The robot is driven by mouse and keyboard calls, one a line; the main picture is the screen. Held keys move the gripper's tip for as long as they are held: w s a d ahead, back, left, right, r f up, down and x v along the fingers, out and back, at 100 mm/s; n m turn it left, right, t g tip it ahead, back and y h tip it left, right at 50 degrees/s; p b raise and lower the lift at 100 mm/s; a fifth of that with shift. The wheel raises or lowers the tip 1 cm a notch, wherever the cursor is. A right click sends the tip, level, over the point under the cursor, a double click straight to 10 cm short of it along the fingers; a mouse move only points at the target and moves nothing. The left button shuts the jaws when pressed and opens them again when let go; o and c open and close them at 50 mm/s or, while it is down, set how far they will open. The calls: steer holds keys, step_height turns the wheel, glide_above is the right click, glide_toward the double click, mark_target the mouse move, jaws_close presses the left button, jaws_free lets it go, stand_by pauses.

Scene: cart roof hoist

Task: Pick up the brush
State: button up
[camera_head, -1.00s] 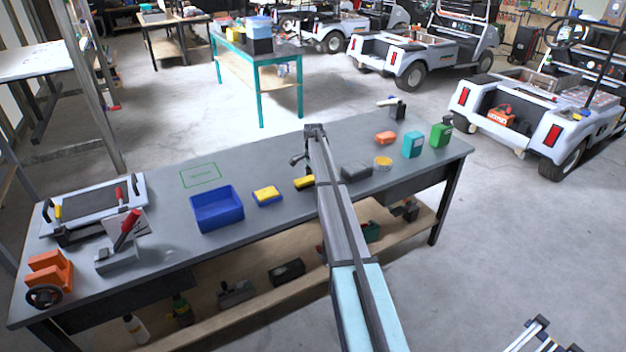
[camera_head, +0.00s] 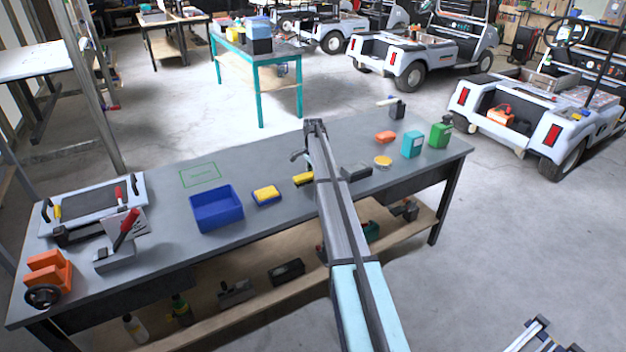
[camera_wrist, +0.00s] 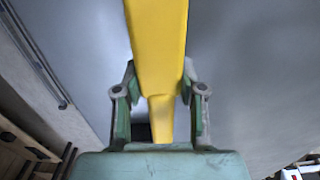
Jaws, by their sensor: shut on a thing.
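The brush (camera_wrist: 158,45) has a long yellow body that fills the upper middle of the wrist view and narrows toward my gripper. My gripper (camera_wrist: 160,112) is shut on this narrow end, one finger on each side. In the head view the brush (camera_head: 303,179) shows as a small yellow piece with a dark underside, beside my arm and over the grey workbench (camera_head: 275,165). My arm hides part of it there, and my fingers are hidden in that view. The gap between brush and bench is too small to judge.
A blue bin (camera_head: 217,208) and a yellow-and-blue block (camera_head: 266,195) stand left of the brush. A dark block (camera_head: 357,172) and a yellow round tin (camera_head: 383,162) lie right of my arm. A green outlined rectangle (camera_head: 200,175) on the bench is empty.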

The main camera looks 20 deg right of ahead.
step_height(320, 180, up, 18)
steer(key=b, duration=0.3)
steer(key=shift+r, duration=0.1)
steer(key=shift+o, duration=1.4)
steer(key=shift+c, duration=0.5)
